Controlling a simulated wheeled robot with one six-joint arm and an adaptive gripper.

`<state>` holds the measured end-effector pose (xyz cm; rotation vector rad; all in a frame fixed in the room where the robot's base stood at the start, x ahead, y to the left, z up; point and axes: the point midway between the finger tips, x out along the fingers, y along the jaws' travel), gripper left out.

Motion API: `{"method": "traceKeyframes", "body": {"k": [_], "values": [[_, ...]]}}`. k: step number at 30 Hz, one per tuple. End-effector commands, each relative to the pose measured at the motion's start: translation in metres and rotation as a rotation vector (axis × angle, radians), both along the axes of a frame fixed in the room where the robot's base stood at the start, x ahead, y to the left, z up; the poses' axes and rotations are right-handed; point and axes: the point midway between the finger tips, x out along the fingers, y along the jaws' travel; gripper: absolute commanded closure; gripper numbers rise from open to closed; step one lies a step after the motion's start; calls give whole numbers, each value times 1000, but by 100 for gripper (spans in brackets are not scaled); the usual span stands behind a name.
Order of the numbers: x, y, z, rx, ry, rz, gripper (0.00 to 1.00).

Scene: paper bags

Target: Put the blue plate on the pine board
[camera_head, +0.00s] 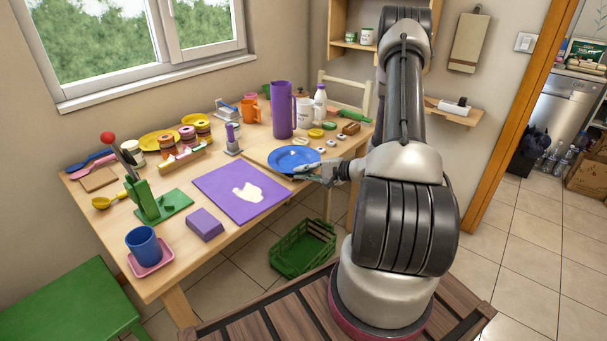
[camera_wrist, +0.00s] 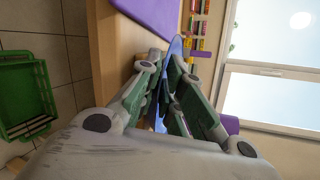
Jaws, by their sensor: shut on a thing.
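The blue plate (camera_head: 293,157) is over the pine board (camera_head: 252,154) near the table's right side. The board's left edge shows beside the plate. Whether the plate touches the board I cannot tell. My gripper (camera_head: 308,171) reaches in from the right and is shut on the plate's near right rim. In the wrist view, my gripper's green-padded fingers (camera_wrist: 174,95) close around the plate, which shows edge-on as a thin blue strip (camera_wrist: 173,52). The fingers hide part of the plate there.
A purple mat (camera_head: 225,196) with a white patch lies left of the plate. A tall purple jug (camera_head: 282,112) and a white mug (camera_head: 304,112) stand behind it. Small jars and lids (camera_head: 316,133) lie to its back right. A green crate (camera_head: 302,249) sits on the floor below.

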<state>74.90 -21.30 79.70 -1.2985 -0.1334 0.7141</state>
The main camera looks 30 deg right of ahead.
Motion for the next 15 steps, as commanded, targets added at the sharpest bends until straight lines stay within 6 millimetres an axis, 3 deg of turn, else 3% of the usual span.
{"method": "traceKeyframes", "body": {"k": [13,14,15], "values": [[0,0,-11,0,-1,0,100],[0,0,-11,-1,-1,0,88],[0,0,-11,-1,-1,0,82]]}}
